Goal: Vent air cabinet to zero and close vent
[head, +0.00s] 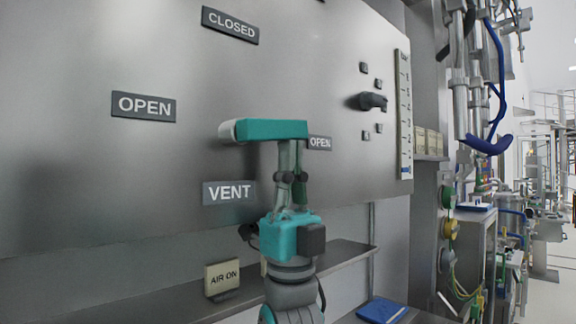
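The teal vent handle (270,130) lies about level on the grey cabinet panel (60,190), with its pale hub at the left and its free end at the small right OPEN label (320,143), which it partly covers. The VENT label (229,193) is below and the CLOSED label (230,25) above. My gripper (290,150) points up from below. Its two fingers are close together, with tips at the underside of the handle near its free end. The tips are partly hidden, so firm contact is unclear.
Another OPEN label (143,107) is left of the handle. A black knob (372,101) stands out to the right, with small labels around it. Below are a shelf (345,254), an AIR ON sign (222,278) and a blue object (382,311). Pipes stand at the far right.

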